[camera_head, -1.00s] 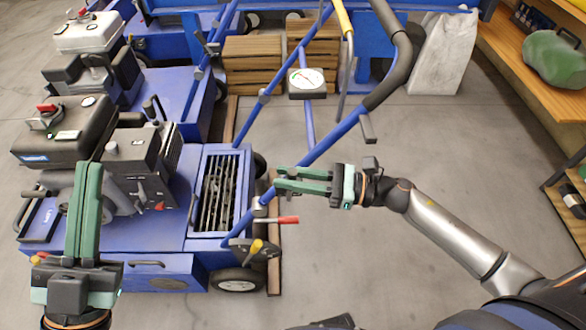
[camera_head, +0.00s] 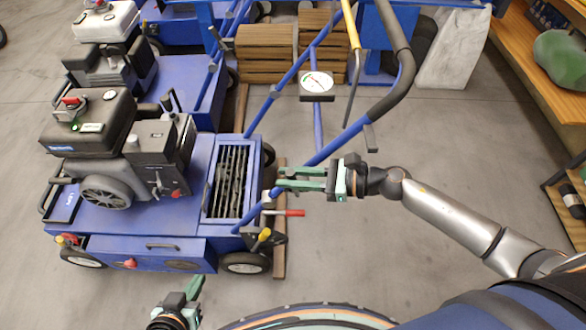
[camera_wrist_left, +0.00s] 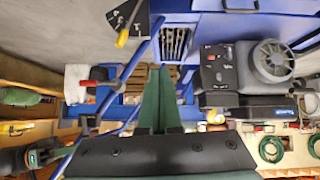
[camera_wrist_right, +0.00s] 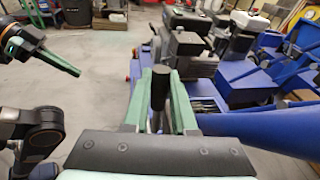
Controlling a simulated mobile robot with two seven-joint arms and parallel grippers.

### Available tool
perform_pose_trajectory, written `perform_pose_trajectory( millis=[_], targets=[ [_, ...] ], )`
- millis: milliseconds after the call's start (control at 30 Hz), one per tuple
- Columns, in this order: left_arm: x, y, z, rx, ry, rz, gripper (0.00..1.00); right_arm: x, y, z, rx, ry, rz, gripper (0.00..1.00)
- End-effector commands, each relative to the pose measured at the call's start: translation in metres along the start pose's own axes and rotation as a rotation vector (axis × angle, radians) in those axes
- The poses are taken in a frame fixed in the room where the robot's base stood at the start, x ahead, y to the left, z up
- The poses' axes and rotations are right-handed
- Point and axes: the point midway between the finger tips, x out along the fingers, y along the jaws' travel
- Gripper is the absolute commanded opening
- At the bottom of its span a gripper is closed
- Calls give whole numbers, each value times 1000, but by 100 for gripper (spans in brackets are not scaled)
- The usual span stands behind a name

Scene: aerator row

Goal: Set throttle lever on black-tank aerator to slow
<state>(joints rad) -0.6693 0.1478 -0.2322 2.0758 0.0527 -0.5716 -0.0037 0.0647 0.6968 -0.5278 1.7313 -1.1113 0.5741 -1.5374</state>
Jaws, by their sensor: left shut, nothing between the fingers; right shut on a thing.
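The black-tank aerator (camera_head: 90,122) is the nearest blue machine. Its engine (camera_head: 160,150) has a small lever by a red part on its front face; I cannot read any slow mark. A red-handled lever (camera_head: 291,212) and a yellow-knobbed lever (camera_head: 264,235) sit low by the handlebar foot. My right gripper (camera_head: 282,178) is beside the blue handlebar tube, its fingers closed on a dark upright piece (camera_wrist_right: 159,88) that I cannot identify. My left gripper (camera_head: 197,287) is shut and empty in front of the machine, its fingers together in the left wrist view (camera_wrist_left: 160,95).
The blue handlebar (camera_head: 335,148) with a gauge (camera_head: 316,84) rises toward the right. More aerators stand behind, one with a white tank (camera_head: 102,22). Wooden crates (camera_head: 265,45) and a pale sack (camera_head: 455,45) stand at the back.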

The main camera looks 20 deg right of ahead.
Motion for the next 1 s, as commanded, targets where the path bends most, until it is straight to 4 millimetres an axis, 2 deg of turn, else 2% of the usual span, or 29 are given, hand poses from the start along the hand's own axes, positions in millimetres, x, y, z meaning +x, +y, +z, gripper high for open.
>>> perform_pose_trajectory(
  millis=[33, 500, 1000],
  targets=[
    [-5, 1, -8, 1, 7, 1, 0, -1, 0, 3, -2, 18, 1, 0],
    [-22, 8, -35, 0, 13, 9, 0, 7, 2, 2, -27, 135, 1, 0],
    [-33, 11, -52, -2, 23, 11, 0, 13, 3, -2, -43, 218, -1, 0]
  ],
)
